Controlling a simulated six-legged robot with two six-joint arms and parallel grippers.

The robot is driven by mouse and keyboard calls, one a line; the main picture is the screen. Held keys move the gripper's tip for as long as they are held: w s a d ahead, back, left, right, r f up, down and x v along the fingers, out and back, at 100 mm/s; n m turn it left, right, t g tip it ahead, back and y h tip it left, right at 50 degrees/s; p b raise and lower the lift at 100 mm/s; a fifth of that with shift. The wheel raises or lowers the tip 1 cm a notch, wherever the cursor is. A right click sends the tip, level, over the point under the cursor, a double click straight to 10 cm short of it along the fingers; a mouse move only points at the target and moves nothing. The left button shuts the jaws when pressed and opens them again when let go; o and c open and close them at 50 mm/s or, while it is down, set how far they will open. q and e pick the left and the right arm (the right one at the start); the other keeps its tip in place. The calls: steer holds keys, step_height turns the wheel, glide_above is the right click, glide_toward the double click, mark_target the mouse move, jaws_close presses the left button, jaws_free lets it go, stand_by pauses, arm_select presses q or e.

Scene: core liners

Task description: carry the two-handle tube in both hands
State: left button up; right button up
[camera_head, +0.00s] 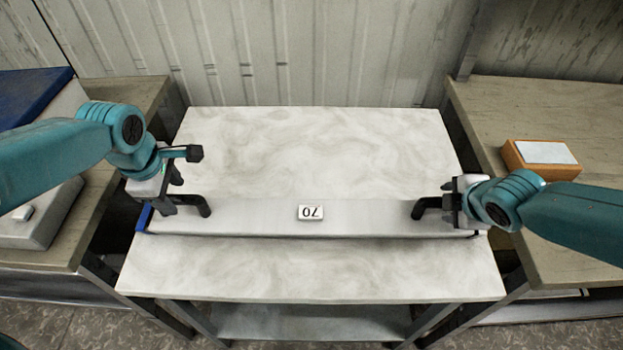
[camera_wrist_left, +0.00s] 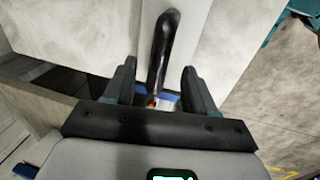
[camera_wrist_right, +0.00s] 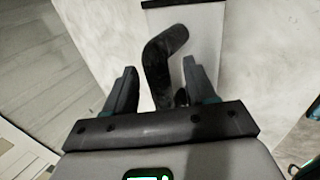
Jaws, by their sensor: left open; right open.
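The two-handle tube (camera_head: 360,217) is a long light-grey piece lying across the table, with a white label reading 70 and a blue left end (camera_head: 144,217). It has a black handle near each end. My left gripper (camera_head: 172,198) is open at the left handle (camera_head: 204,205); in the left wrist view that handle (camera_wrist_left: 163,50) runs between the spread fingers. My right gripper (camera_head: 449,204) is open at the right handle (camera_head: 421,208); in the right wrist view this handle (camera_wrist_right: 158,65) reaches between the fingers. Contact with the fingers cannot be told.
The marble-topped table (camera_head: 310,150) is otherwise clear. A side bench (camera_head: 540,105) on the right bears an orange box (camera_head: 541,158) with a white top. A corrugated wall (camera_head: 290,50) closes the back.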

steer(key=shift+r, duration=0.15)
arm_select(q)
step_height(320, 180, up, 8)
steer(key=s, duration=0.1)
steer(key=shift+s, duration=0.35)
arm_select(e)
steer(key=v, duration=1.1)
steer(key=shift+s+r, duration=0.25)
steer(key=shift+r, duration=0.05)
arm_select(q)
steer(key=shift+w, duration=0.1)
arm_select(e)
steer(key=shift+w, duration=0.1)
arm_select(q)
steer(key=shift+r, duration=0.15)
arm_select(e)
steer(key=shift+r, duration=0.1)
